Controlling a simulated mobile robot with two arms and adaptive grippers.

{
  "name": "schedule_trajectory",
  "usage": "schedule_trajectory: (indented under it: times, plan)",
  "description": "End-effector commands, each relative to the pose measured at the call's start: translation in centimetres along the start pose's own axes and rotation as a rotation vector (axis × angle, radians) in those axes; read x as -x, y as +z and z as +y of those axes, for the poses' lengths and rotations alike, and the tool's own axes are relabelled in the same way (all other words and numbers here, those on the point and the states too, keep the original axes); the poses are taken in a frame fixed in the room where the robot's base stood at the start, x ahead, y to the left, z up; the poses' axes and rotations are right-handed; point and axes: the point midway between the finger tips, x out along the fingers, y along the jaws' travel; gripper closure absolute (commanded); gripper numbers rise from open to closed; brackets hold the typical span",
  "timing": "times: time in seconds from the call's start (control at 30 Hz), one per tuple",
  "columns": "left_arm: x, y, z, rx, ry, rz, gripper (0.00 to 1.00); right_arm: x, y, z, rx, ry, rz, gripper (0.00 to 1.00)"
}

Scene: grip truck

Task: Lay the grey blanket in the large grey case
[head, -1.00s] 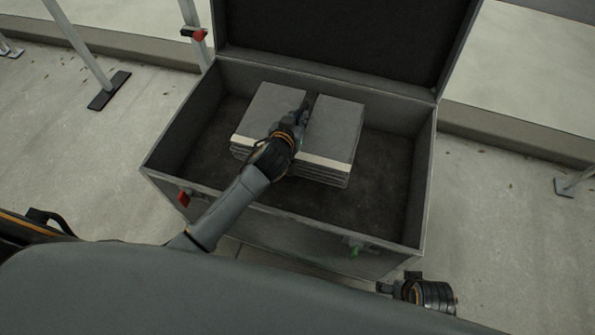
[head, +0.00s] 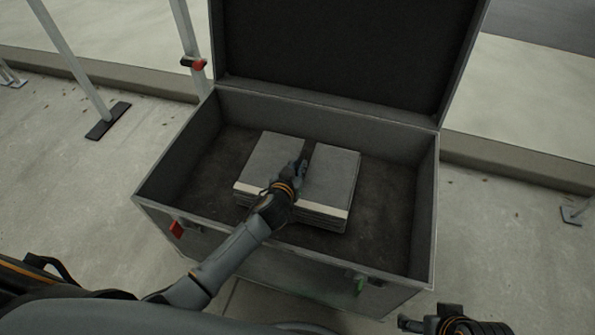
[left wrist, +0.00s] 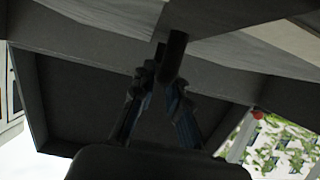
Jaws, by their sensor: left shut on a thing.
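The grey blanket (head: 330,185) is a folded, flat stack with a pale stripe along its near edge and a dark band across its middle. It is inside the walls of the large open grey case (head: 170,182); I cannot tell whether it touches the floor of the case. My left gripper (head: 300,168) is shut on the blanket at the dark band. In the left wrist view the fingers (left wrist: 160,78) close by a dark bar under the grey blanket (left wrist: 230,18). My right gripper (head: 408,323) is low at the right, outside the case, its jaws unclear.
The case's lid (head: 340,50) stands open at the back. A red latch (head: 177,229) and a green one (head: 359,285) are on its front. A post with a red part (head: 194,63) stands behind left. Bare case floor shows around the blanket.

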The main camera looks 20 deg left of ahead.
Motion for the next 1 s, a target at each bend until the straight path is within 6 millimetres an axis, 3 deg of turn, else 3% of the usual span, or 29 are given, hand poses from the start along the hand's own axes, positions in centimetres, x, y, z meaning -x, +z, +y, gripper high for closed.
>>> schedule_trajectory:
  times: [0.1,0.5,0.53,0.63,1.0]
  plan:
    - [-0.6,0.9,0.1,0.000,0.003,0.007,1.00,-0.1,0.2,0.0,0.000,0.001,0.002,0.21]
    - [-0.7,1.3,0.1,0.000,0.002,0.006,1.00,-0.2,0.3,0.0,0.000,0.001,0.002,0.21]
    - [-0.7,1.7,0.0,0.000,0.000,-0.001,0.84,-0.3,0.3,0.0,0.000,0.001,0.002,0.21]
    - [-0.6,1.6,0.0,-0.001,0.000,-0.001,0.63,-0.2,0.3,0.0,0.000,0.001,0.001,0.21]
    - [-0.4,1.1,0.0,-0.001,0.001,0.000,0.63,0.3,0.2,0.0,0.000,0.001,0.001,0.21]
